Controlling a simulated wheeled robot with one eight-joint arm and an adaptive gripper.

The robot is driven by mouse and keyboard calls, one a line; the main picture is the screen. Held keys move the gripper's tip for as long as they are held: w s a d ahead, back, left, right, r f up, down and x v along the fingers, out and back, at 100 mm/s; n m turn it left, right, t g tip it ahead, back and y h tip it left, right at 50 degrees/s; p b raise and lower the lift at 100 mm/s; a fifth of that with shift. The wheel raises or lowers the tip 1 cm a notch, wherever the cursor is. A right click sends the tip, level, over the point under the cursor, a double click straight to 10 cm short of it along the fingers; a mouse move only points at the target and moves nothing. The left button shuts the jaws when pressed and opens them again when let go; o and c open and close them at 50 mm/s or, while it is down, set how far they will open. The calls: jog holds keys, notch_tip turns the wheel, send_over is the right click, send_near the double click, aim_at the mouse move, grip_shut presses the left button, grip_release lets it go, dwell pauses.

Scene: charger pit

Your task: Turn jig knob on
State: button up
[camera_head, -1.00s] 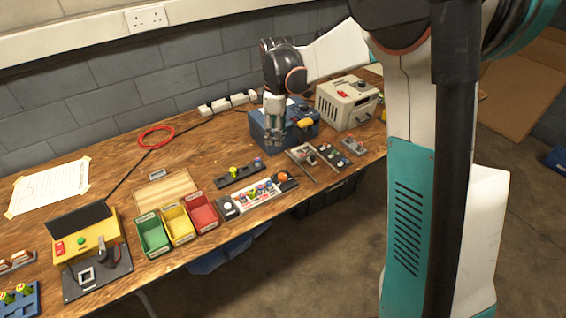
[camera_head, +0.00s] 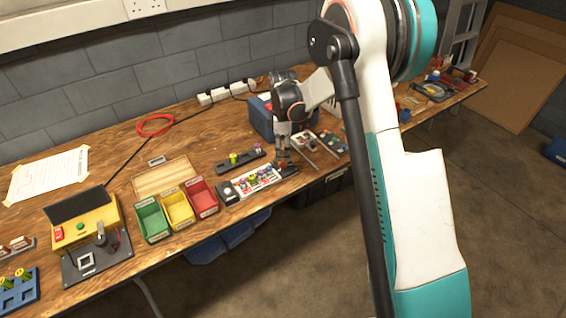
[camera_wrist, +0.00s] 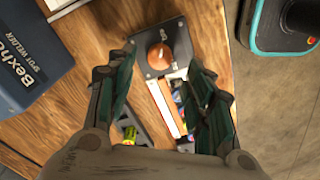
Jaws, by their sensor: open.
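The jig knob (camera_wrist: 160,57) is a round orange-brown knob on a dark square plate, with small markings beside it, in the wrist view. The plate sits at the end of a white jig (camera_head: 240,190) holding several small coloured parts. My gripper (camera_wrist: 160,72) is open, its two dark green fingers spread to either side with the knob showing between and just beyond the tips. I cannot tell that they touch it. In the head view my gripper (camera_head: 283,162) points down over the jig's right end and hides most of the knob.
A blue spot welder box (camera_wrist: 30,55) stands close by at left in the wrist view. Green, yellow and red bins (camera_head: 176,209) sit left of the jig. A dark strip (camera_head: 242,161) with small knobs lies behind it. The bench's front edge is close.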

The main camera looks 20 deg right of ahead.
aim_at(283, 161)
notch_tip(283, 161, down, 5)
jog(key=shift+f+b, duration=0.1)
jog(key=shift+b, duration=0.6)
jog(key=c, duration=1.1)
